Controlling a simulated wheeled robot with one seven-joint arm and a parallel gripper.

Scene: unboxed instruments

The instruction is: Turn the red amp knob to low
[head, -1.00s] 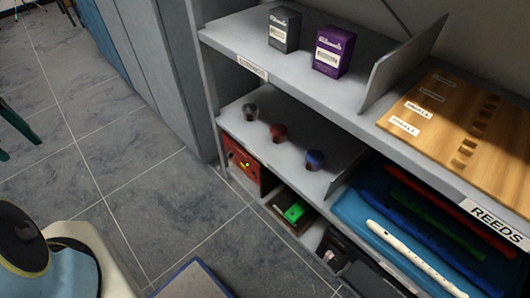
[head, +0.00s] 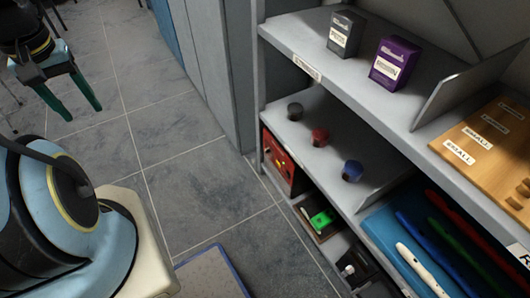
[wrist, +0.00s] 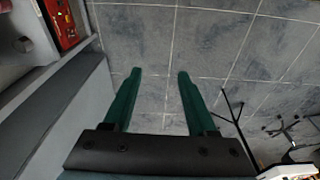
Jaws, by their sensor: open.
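The red amp (head: 278,162) stands at the left end of a low shelf compartment, a red box with small light and dark details on its front. Its knob and the knob's setting are too small to make out. The amp also shows at the top left of the wrist view (wrist: 62,24), cut by the frame edge. My gripper (head: 70,112) has green fingers and is at the upper left of the head view, out over the floor and well apart from the amp. In the wrist view my gripper (wrist: 158,74) is open and empty, with only floor tiles between its fingers.
The grey shelf (head: 330,105) holds a black, a red (head: 320,137) and a blue knob-like piece. Below are a green item (head: 320,219) and a blue tray (head: 385,222) of recorders. Boxes stand above. Tiled floor (head: 190,165) left of the shelf is open.

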